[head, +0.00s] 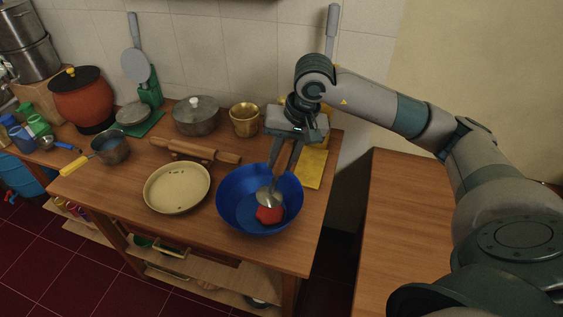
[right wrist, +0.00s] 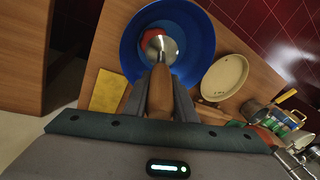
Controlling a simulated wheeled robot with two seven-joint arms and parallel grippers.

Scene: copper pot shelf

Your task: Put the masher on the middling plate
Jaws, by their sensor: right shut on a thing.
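The masher, with a wooden handle and a round metal head (head: 265,196), is over the blue bowl (head: 228,203). My right gripper (head: 283,168) is shut on its handle from above. In the right wrist view the handle (right wrist: 160,95) sits between the fingers and the metal head (right wrist: 160,48) points into the bowl. A red round thing (head: 270,215) lies in the bowl by the head; I cannot tell whether they touch. A cream plate (head: 177,187), empty, lies left of the bowl. My left gripper is not in view.
A rolling pin (head: 195,150) lies behind the plate. A lidded grey pot (head: 196,117), a brass pot (head: 245,121) and a yellow cloth or board (head: 314,168) stand or lie near the bowl. A saucepan (head: 110,149) is at the left.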

